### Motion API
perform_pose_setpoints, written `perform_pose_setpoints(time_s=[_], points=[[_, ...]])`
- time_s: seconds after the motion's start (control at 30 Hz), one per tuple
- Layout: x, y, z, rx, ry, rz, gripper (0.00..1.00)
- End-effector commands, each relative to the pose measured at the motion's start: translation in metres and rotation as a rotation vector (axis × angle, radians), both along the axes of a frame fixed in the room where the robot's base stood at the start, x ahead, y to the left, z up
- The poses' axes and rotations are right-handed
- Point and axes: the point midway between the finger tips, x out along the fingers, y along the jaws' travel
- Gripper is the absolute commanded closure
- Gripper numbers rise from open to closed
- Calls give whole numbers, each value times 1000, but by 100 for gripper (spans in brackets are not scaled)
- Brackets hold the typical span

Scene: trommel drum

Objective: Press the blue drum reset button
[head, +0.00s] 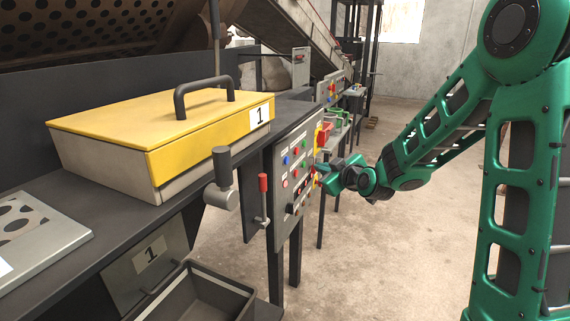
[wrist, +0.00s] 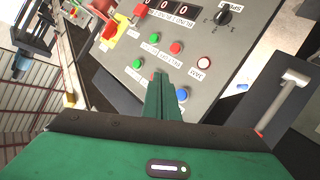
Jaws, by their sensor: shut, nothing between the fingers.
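The grey control panel (head: 294,200) stands upright at the table's end, with coloured buttons on its face. It fills much of the wrist view (wrist: 120,45). Blue buttons also show in the head view (head: 286,160). I cannot read which blue one is the drum reset. My gripper (head: 319,173) is in front of the panel's right part. In the wrist view its fingers (wrist: 166,78) are shut and empty; contact with the panel cannot be told.
Green (wrist: 138,63), red (wrist: 176,47) and white (wrist: 204,62) buttons lie near my fingers. A red emergency knob (wrist: 112,29) on yellow sticks out. A red-handled lever (head: 263,200) stands left of the panel. The floor (head: 390,260) to the right is clear.

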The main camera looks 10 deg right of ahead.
Motion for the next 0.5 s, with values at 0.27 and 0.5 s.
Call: perform_pose_setpoints(time_s=[0.27,0.5], points=[[20,31,0,0,0,5,100],[36,51,0,0,-1,3,100]])
